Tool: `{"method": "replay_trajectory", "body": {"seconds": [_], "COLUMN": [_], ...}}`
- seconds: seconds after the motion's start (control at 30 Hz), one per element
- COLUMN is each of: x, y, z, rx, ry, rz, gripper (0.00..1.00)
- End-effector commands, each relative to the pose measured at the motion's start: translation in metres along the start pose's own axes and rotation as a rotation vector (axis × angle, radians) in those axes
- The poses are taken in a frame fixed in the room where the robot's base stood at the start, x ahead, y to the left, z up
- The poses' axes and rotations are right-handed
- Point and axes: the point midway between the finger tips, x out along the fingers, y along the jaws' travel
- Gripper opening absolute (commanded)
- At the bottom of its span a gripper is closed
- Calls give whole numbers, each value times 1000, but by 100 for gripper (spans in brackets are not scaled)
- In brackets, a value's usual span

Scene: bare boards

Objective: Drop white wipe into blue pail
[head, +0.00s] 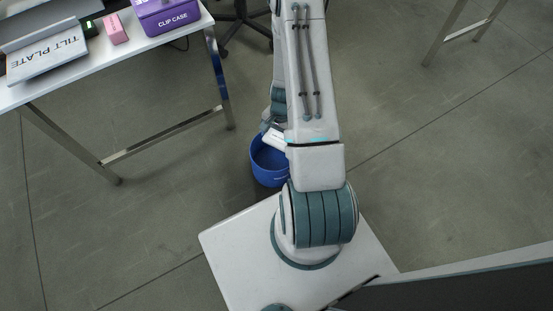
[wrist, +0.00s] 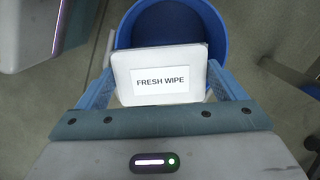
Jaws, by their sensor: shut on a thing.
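The white wipe (wrist: 160,98), a flat white packet labelled "FRESH WIPE", is between the two blue fingers of my gripper (wrist: 158,88) in the wrist view. My gripper is shut on it. The blue pail (wrist: 220,28) stands on the floor beyond the wipe, and the wipe covers part of its near side. In the head view the blue pail (head: 266,178) is partly hidden by my arm. A white end of the wipe (head: 275,138) shows over the pail's opening there. I cannot tell how high above the rim it is.
A white table (head: 120,52) at the upper left holds a purple clip case (head: 168,16), a pink block (head: 115,30) and a tilt plate (head: 48,56). A chair base (head: 240,22) is behind the pail. Metal table legs (head: 455,30) stand at the upper right. Open floor lies to the right.

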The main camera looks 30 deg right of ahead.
Motion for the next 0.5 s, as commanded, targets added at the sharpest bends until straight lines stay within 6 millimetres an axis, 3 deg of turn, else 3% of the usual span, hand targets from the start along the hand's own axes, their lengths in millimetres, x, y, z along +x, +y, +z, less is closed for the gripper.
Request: {"method": "replay_trajectory", "body": {"seconds": [0.03, 0.2, 0.5], "x": [12, 25, 26], "y": [0, 0, 0], "z": [-2, -4, -4], "rx": [0, -1, -1], "ry": [-1, -1, 0], "rz": [1, 0, 0], "gripper": [69, 69, 69]}}
